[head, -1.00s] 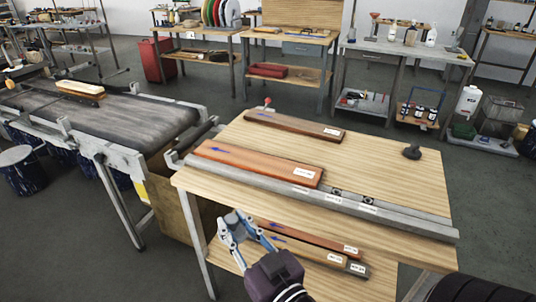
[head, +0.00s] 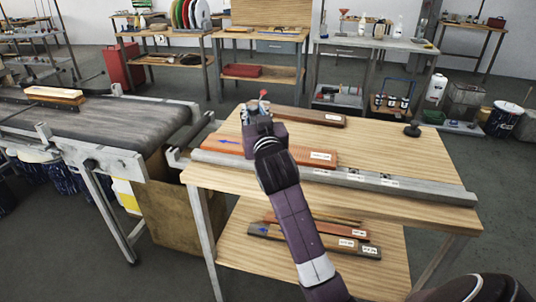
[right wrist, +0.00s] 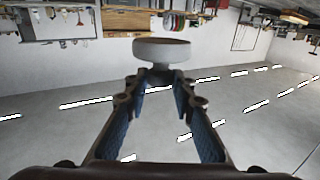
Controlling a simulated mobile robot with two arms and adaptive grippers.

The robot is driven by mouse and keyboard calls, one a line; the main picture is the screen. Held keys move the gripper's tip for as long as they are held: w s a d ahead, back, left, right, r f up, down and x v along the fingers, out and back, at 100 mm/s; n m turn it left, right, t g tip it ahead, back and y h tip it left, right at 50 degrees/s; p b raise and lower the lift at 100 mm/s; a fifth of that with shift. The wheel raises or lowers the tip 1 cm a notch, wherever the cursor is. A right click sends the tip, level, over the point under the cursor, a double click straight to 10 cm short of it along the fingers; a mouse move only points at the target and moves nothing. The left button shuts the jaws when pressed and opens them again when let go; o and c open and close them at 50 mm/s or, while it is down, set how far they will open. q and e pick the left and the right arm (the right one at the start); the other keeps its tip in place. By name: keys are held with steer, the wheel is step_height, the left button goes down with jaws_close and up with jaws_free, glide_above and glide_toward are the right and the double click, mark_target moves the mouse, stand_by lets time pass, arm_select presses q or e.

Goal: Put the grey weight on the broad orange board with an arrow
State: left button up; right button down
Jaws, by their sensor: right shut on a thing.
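My right gripper (head: 254,112) is over the far left part of the work table, pointing away from me. In the right wrist view the right gripper (right wrist: 162,78) is shut at its tips on a pale grey, round, disc-shaped thing, which looks like the grey weight (right wrist: 162,50). The head view hides the weight behind the gripper. The broad orange board (head: 310,157) lies on the table with a blue arrow at its left end and a white label at its right. My wrist covers part of it. My left gripper is not in view.
A narrower brown board (head: 320,118) lies behind the orange one. A dark knobbed weight (head: 412,130) stands at the table's right. A long grey rail (head: 420,190) runs along the front. More boards lie on the lower shelf (head: 240,245). A conveyor (head: 110,120) is left.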

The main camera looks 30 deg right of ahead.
steer(key=w+d+r+m+h+b, duration=0.1)
steer(key=w+d+r+b, duration=0.15)
steer(key=d+r, duration=0.4)
steer(key=shift+g, duration=0.3)
steer(key=f, duration=1.5)
steer(key=shift+w+a+p, duration=0.25)
steer(key=shift+a+p, duration=0.05)
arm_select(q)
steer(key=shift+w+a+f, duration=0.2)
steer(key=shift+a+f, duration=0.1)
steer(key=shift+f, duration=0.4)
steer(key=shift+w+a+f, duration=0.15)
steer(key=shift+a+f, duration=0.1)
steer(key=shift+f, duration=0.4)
arm_select(e)
steer(key=shift+f, duration=2.1)
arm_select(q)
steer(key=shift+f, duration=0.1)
arm_select(e)
steer(key=c, duration=1.7)
jaws_free()
steer(key=shift+f, duration=0.15)
steer(key=shift+o, duration=0.4)
